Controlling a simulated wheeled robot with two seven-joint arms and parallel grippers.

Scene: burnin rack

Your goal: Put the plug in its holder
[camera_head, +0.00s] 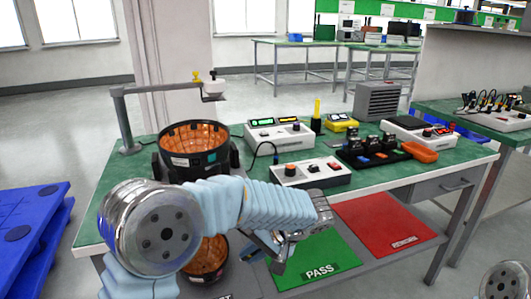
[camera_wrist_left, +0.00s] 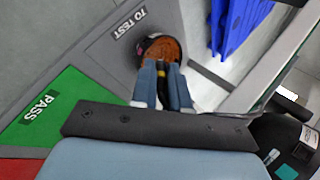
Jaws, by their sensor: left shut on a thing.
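In the head view the plug cannot be made out. A white test box (camera_head: 310,174) with knobs and a black cable looping at its left end stands behind the gripper. I cannot tell which part is the plug's holder. My right gripper is out of view.
PASS mat (camera_head: 318,261) and red mat (camera_head: 383,224) look empty. A dark tray of black parts (camera_head: 372,155) lies right.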

